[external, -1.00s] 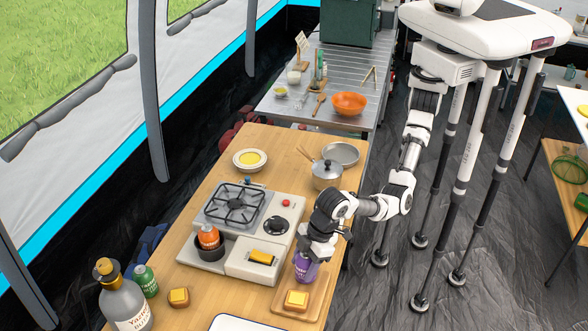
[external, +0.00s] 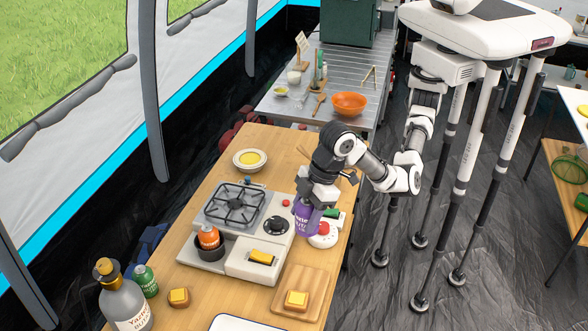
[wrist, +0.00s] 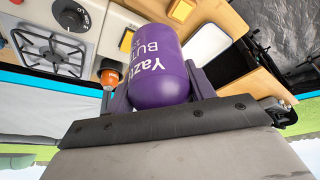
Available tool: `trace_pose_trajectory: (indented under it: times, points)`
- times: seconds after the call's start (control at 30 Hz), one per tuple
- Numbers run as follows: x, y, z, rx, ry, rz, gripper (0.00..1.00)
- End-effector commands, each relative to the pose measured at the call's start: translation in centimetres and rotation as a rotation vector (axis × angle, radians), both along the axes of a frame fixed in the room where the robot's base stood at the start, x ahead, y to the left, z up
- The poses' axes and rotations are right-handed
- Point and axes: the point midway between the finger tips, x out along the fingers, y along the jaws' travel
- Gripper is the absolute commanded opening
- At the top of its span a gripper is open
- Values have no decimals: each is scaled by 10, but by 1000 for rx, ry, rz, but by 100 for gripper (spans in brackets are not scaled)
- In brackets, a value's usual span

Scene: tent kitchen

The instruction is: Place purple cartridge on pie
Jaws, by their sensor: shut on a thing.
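My gripper (external: 308,203) is shut on the purple cartridge (external: 305,222). It holds the cartridge near the right side of the camp stove, apart from the cutting board. In the wrist view the purple cartridge (wrist: 160,62) fills the middle, with lettering on its side, between the fingers (wrist: 160,100). A pale round dish with yellow filling (external: 250,160) sits on the wooden table at the back left; it may be the pie. A round white thing with a red centre (external: 323,235) stands just right of the cartridge; I cannot tell what it is.
The stove (external: 235,232) holds an orange cartridge (external: 208,237). A cutting board (external: 315,283) bears buttered bread (external: 297,300). A bottle (external: 122,300) and a green cartridge (external: 145,280) stand at front left.

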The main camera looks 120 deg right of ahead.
Motion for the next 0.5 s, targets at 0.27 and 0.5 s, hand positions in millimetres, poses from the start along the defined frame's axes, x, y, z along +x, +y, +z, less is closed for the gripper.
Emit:
trace_pose_trajectory:
  times: [0.27,0.5]
  points:
    - [7,-26,5,2,-7,-35,25]
    - [25,-138,16,1,-25,-184,25]
